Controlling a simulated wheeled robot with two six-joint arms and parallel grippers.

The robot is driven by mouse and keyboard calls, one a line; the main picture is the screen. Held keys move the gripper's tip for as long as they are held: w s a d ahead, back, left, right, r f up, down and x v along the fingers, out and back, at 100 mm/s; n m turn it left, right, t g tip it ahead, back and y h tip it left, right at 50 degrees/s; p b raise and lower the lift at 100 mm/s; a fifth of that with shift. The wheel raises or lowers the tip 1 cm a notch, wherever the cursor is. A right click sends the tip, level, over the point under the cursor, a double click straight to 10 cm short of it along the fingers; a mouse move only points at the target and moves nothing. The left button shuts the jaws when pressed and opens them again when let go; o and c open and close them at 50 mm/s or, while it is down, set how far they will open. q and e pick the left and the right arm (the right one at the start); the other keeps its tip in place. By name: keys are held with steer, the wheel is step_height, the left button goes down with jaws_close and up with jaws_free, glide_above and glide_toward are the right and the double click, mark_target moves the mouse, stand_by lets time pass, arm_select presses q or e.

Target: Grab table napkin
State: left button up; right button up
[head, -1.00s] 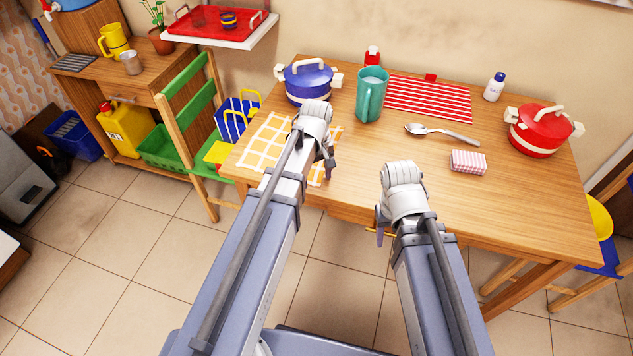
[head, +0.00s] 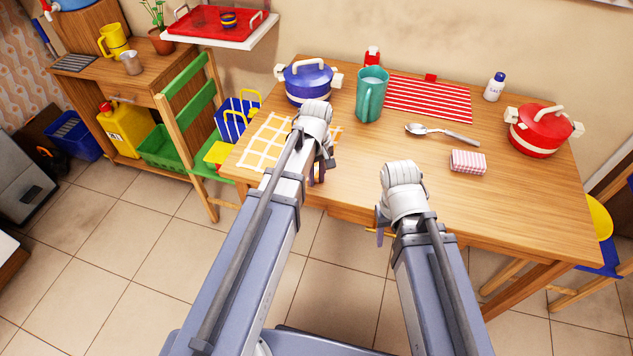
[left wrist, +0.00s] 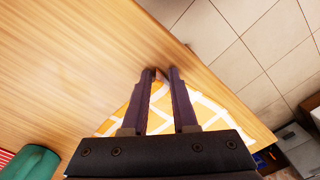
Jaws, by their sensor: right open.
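The table napkin, a yellow and white checked cloth (head: 262,143), lies on the near left corner of the wooden table. My left gripper (head: 319,174) is at its near right part, and my wrist hides some of it. In the left wrist view the cloth (left wrist: 205,112) narrows to a point between the two dark fingertips (left wrist: 162,72).
On the table (head: 510,200) stand a blue pot (head: 308,84), a teal pitcher (head: 371,98) and a red pot (head: 538,132). A striped mat (head: 430,97), a spoon (head: 440,131) and a pink checked block (head: 468,161) lie there too. A green chair (head: 192,105) stands left.

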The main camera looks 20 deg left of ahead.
arm_select(q)
steer(key=c, duration=0.4)
steer(key=shift+r+p, duration=0.3)
jaws_close()
step_height(320, 180, up, 38)
steer(key=p, duration=3.8)
steer(key=shift+r, duration=0.2)
